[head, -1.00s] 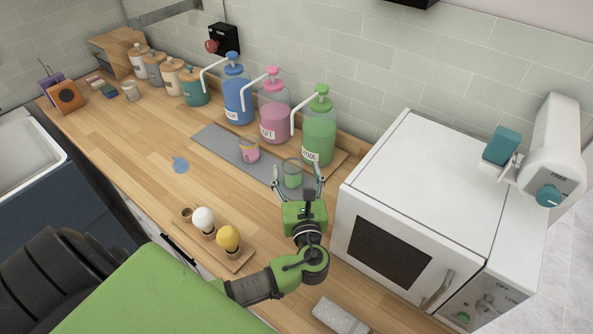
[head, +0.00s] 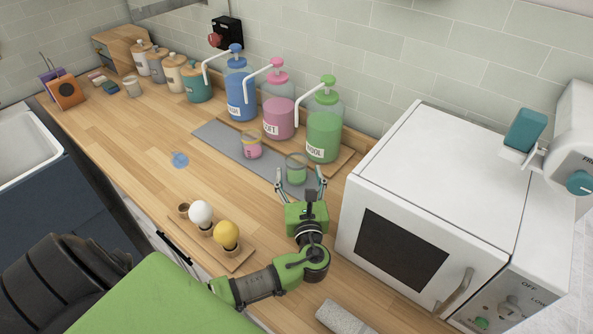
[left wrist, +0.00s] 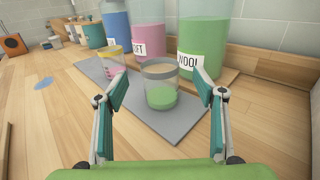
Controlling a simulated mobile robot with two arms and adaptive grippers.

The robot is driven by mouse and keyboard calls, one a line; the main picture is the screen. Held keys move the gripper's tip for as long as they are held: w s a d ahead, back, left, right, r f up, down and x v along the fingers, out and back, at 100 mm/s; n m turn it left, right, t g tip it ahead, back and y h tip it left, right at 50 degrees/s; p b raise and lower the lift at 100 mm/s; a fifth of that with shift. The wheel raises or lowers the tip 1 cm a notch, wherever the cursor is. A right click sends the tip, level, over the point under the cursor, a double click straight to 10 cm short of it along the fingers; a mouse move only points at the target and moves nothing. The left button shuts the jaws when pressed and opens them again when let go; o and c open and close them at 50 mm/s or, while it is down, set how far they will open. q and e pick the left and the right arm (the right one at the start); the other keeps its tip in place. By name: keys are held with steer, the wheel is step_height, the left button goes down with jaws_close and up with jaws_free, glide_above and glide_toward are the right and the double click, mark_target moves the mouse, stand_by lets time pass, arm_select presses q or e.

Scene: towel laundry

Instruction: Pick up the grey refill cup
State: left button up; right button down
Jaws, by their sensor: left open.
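The grey refill cup is a clear cup with a grey band at its rim and green liquid inside. It stands upright on the grey mat (head: 221,137) in front of the green bottle, and shows in the head view (head: 296,172) and the left wrist view (left wrist: 161,92). My left gripper (head: 300,178) is open and empty, low over the counter on the near side of the cup. In the left wrist view its fingers (left wrist: 162,78) stand to the left and right of the cup, with gaps on both sides. My right gripper is not in view.
A second cup (head: 251,146) with pink liquid stands left on the mat. Blue (head: 239,95), pink (head: 278,117) and green (head: 323,133) pump bottles stand behind. A white microwave (head: 425,180) is close on the right. A wooden holder (head: 236,256) with bulb-like objects sits nearer left.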

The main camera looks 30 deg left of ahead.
mark_target(298, 168)
arm_select(q)
steer(key=p+x, duration=0.1)
steer(key=x, duration=0.2)
steer(key=shift+w+a, duration=0.2)
steer(key=shift+w+a+f, duration=0.2)
steer(key=shift+w+a, duration=0.15)
steer(key=shift+w, duration=0.1)
steer(key=c, duration=1.2)
steer(key=shift+o, duration=0.2)
steer(key=shift+r, duration=0.1)
steer(key=shift+r, duration=0.7)
steer(key=s+r+b, duration=0.2)
steer(key=s+r, duration=0.9)
steer(key=s, duration=0.3)
steer(key=shift+a+r, duration=0.2)
steer(key=shift+r, duration=0.15)
